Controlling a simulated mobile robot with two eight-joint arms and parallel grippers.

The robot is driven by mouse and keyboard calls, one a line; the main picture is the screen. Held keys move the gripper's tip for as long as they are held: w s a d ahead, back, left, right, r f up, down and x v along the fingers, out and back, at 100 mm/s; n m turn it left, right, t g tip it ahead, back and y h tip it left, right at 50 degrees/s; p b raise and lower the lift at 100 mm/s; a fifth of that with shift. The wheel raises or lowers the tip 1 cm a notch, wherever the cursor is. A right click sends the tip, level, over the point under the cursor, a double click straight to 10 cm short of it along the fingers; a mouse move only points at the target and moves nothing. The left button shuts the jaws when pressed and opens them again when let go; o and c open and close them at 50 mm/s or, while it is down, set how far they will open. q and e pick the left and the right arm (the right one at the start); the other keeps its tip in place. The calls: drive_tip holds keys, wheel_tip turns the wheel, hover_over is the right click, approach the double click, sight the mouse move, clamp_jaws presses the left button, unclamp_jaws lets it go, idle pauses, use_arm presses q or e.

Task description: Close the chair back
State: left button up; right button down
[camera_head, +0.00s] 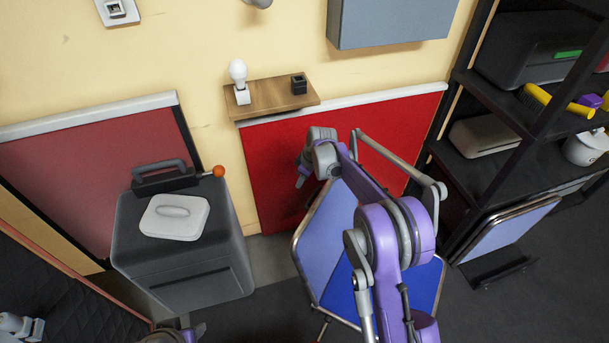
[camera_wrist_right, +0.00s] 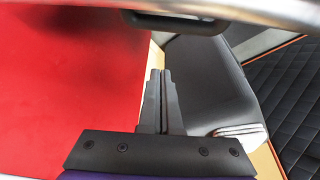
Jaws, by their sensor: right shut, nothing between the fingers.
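A folding chair with a blue back (camera_head: 324,235), a blue seat (camera_head: 425,283) and a metal tube frame stands on the floor in the head view, unfolded. My right arm hides much of it. My right gripper (camera_head: 303,176) is by the upper left of the chair back, close to the red wall panel. In the right wrist view, its fingers (camera_wrist_right: 158,72) are shut together with nothing between them. A metal tube (camera_wrist_right: 230,10), likely the chair frame, crosses the top of that view; I cannot tell if it touches the gripper.
A grey cabinet (camera_head: 185,265) with a white lidded item (camera_head: 174,216) stands to the left. A wooden shelf (camera_head: 270,98) and red panel (camera_head: 270,160) are on the wall behind. A black rack (camera_head: 490,105) and a folded blue chair (camera_head: 507,229) stand to the right.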

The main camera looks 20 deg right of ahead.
drive_tip(key=shift+s+d+f, duration=1.1)
drive_tip(key=shift+d, duration=0.1)
drive_tip(key=shift+s+d, duration=0.1)
